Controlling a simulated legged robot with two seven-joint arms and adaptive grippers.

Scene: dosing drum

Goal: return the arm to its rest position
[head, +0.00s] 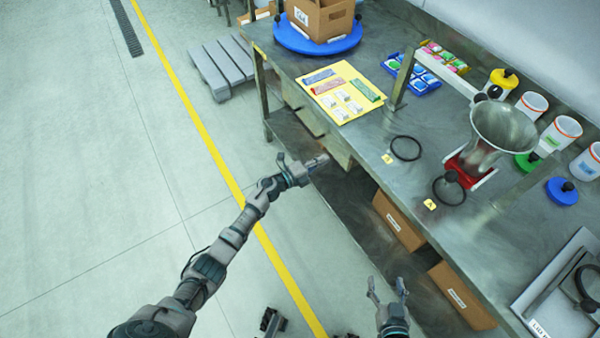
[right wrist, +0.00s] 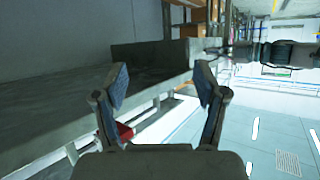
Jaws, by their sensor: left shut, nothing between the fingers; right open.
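My left gripper (head: 318,162) is shut and empty at the end of its outstretched arm, near the front edge of the workbench (head: 290,63). My right gripper (head: 388,290) is open and empty low in the head view, in front of the bench and left of the lower cardboard boxes. In the right wrist view its two fingers (right wrist: 160,92) stand apart with nothing between them. Most of my right arm is out of view.
On the bench stand a metal funnel (head: 503,128), black rings (head: 405,148), white jars (head: 560,134), a yellow sheet (head: 341,91) and a box (head: 322,18) on a blue turntable (head: 318,45). Cardboard boxes (head: 398,220) sit below. The floor (head: 90,180) at left is largely clear.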

